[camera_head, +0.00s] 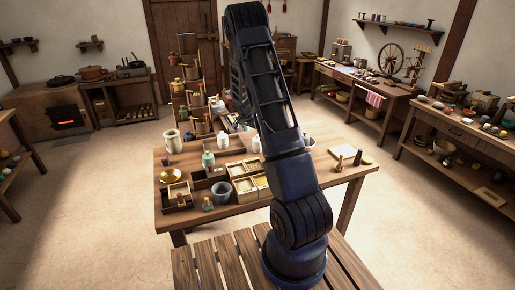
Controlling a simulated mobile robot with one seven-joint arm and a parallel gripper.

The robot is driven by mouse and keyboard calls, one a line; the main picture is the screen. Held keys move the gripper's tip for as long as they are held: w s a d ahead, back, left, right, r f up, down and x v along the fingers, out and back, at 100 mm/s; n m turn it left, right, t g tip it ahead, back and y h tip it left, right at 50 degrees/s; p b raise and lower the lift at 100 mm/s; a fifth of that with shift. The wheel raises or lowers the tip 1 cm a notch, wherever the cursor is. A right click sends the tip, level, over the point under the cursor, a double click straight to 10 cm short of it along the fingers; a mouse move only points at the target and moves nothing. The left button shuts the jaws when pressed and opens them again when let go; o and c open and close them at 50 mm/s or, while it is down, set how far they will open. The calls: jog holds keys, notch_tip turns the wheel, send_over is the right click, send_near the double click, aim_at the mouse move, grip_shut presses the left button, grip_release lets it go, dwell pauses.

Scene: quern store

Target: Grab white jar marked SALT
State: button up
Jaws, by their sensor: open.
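Several pale jars stand on the wooden table (350,178), and at this size I cannot read a label on any of them. One white jar (222,141) stands near the middle of the table's back part. A pale round vessel (308,142) shows close to the right of my arm. A cream jug-like jar (172,141) stands at the back left corner. I cannot tell which is the SALT jar.
Around the jars are a green-grey bottle (208,160), a brass bowl (170,175), a grey pot (221,191) and wooden boxes (245,187). A pale board (345,152) lies at right. Stepped shelves (197,129) stand behind. Floor is clear at left.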

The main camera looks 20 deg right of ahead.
aim_at(256, 139)
jog(key=x, duration=0.5)
jog(key=shift+d+x, duration=0.2)
jog(key=shift+x, duration=1.2)
jog(key=shift+d+x, duration=0.15)
jog(key=shift+x, duration=1.2)
jog(key=shift+s+r, duration=0.1)
jog(key=shift+r, duration=0.05)
jog(key=c, duration=1.3)
